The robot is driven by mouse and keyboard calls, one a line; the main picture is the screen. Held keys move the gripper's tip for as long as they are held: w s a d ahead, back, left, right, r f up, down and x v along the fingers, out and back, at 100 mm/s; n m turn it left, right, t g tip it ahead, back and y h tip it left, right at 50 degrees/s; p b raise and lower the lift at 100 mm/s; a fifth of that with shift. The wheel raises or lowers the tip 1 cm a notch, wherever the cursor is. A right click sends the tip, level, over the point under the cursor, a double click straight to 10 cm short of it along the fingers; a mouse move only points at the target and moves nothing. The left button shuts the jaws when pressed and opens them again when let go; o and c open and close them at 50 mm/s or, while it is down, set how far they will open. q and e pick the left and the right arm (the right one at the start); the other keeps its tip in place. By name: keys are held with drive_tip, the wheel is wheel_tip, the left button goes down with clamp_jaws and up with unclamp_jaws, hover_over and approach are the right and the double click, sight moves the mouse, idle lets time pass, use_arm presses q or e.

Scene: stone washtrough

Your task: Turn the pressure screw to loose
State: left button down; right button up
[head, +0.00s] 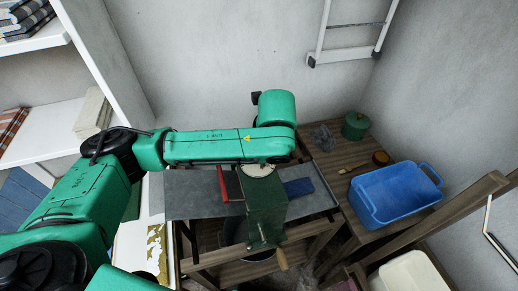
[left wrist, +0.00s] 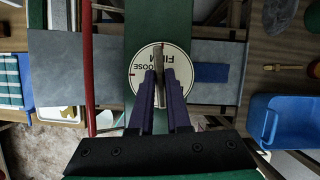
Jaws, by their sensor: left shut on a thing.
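A green wringer (head: 265,212) stands at the washtrough. On its top is a round cream dial (head: 259,171), partly hidden by my left arm in the head view. In the left wrist view the dial (left wrist: 138,91) shows the words FIRM and LOOSE and red marks near its rim. A narrow metal bar, the pressure screw's handle (left wrist: 158,62), stands over the dial, its far end near the top rim between the words. My left gripper (left wrist: 161,80) is shut on this bar from above. Its fingers hide part of the dial. My right gripper is out of view.
A red bar (head: 222,184) stands left of the wringer and a blue cloth (head: 298,187) lies to its right. A wooden-handled crank (head: 282,260) sticks out in front. A blue tub (head: 398,194) and a green pot (head: 355,126) stand on the wooden table at right.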

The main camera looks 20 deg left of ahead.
use_arm(q)
drive_tip(key=m+h, duration=0.1)
drive_tip(key=m, duration=0.3)
drive_tip(key=shift+s+a+m+t+h, duration=0.1)
drive_tip(key=shift+m+t+h, duration=0.2)
drive_tip(key=shift+h, duration=0.1)
drive_tip(key=m, duration=0.2)
drive_tip(key=m+h, duration=0.1)
drive_tip(key=m, duration=0.1)
drive_tip(key=shift+a+m+h, duration=0.15)
drive_tip(key=shift+m+h, duration=0.15)
drive_tip(key=m+h, duration=0.1)
drive_tip(key=m, duration=0.3)
drive_tip(key=shift+a+m+h, duration=0.1)
drive_tip(key=shift+m+h, duration=0.2)
drive_tip(key=shift+h, duration=0.1)
drive_tip(key=shift+m+g+h, duration=0.6)
drive_tip(key=shift+m+g, duration=0.1)
drive_tip(key=shift+m, duration=1.4)
drive_tip(key=shift+f, duration=0.1)
drive_tip(key=c, duration=0.9)
unclamp_jaws()
